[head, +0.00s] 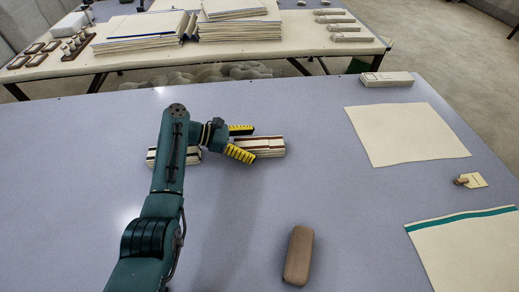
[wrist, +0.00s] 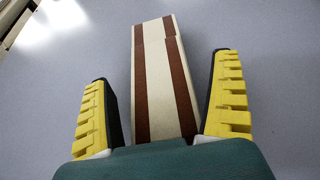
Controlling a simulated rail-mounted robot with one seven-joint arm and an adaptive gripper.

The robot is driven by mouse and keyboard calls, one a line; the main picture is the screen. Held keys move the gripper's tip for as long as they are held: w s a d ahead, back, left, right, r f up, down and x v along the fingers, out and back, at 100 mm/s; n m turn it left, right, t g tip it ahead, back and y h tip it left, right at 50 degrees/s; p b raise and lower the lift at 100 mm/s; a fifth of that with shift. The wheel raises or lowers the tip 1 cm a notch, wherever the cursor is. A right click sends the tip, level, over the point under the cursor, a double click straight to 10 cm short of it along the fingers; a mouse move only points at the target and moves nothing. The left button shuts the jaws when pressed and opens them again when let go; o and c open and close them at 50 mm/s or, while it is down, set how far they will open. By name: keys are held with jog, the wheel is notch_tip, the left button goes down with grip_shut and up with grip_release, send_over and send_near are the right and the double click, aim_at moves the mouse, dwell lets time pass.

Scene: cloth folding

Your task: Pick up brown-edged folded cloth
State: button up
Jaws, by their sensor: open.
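The brown-edged folded cloth (head: 268,146) is a long cream bundle with brown bands, lying flat on the table. In the wrist view the cloth (wrist: 160,70) runs lengthwise between my fingers, with brown stripes along both sides. My gripper (head: 252,145) has yellow ribbed fingers spread either side of the cloth's near part. In the wrist view my gripper (wrist: 163,85) is open, with a gap between each finger and the cloth. The cloth's near end is hidden by the gripper's body. Whether the fingertips touch the table cannot be told.
Another folded bundle (head: 193,155) lies partly hidden behind my arm. A brown oblong case (head: 299,256) lies toward the front. A cream sheet (head: 405,135), a teal-edged cloth (head: 470,255) and a small tag (head: 475,180) lie at right. The table around the brown case is clear.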

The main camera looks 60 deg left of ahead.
jog(key=shift+w+d, duration=0.1)
jog(key=shift+w, duration=0.1)
jog(key=shift+s, duration=0.15)
jog(key=shift+c, duration=0.6)
jog(key=c, duration=1.2)
